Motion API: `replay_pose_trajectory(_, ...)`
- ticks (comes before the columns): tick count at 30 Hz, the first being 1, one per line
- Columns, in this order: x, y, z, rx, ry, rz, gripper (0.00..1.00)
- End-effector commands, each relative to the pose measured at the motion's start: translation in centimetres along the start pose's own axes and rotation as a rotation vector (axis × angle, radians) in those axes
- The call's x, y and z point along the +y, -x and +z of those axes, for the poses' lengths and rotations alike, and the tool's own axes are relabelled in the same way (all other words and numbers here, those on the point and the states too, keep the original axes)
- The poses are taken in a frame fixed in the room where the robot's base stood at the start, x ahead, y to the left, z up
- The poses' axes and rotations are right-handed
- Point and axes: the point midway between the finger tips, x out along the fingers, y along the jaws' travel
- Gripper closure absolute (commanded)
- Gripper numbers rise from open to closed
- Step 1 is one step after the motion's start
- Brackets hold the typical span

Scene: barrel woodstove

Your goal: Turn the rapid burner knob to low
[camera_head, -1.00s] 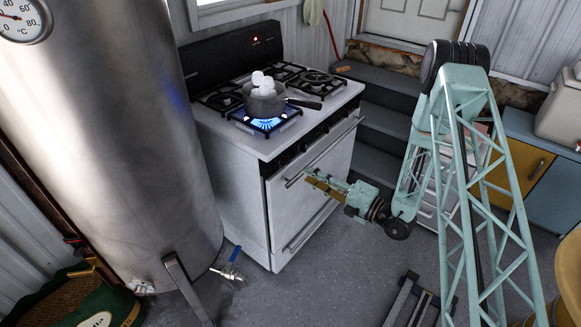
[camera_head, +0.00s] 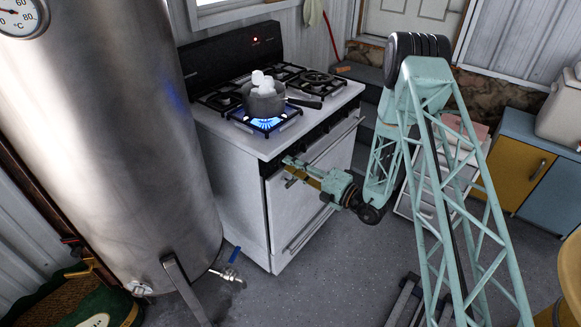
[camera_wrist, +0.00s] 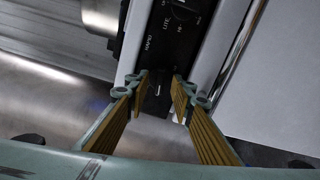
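The white stove (camera_head: 228,180) stands in the middle of the head view, with a blue flame (camera_head: 266,124) lit at its front left burner under a pot (camera_head: 264,102). My gripper (camera_head: 287,161) reaches to the front panel at its left part. In the wrist view my gripper (camera_wrist: 160,78) is open, its two fingers on either side of a dark knob (camera_wrist: 158,88) with a light mark. The black panel (camera_wrist: 170,45) carries the words RAPID, LITE and HI. Contact between fingers and knob cannot be told. The knob cannot be made out in the head view.
A large steel tank (camera_head: 115,140) stands close to the stove's left, with a valve (camera_head: 230,268) low down. The oven handle (camera_head: 335,150) runs below the panel. Steps and cabinets (camera_head: 525,165) are at the right.

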Motion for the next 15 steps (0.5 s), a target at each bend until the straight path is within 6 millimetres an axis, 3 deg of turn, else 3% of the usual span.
replay_pose_trajectory(13,0.01,-0.56,-0.01,0.0,0.0,0.0,0.78)
replay_pose_trajectory(15,0.01,-0.55,-0.01,0.0,0.0,0.0,0.82)
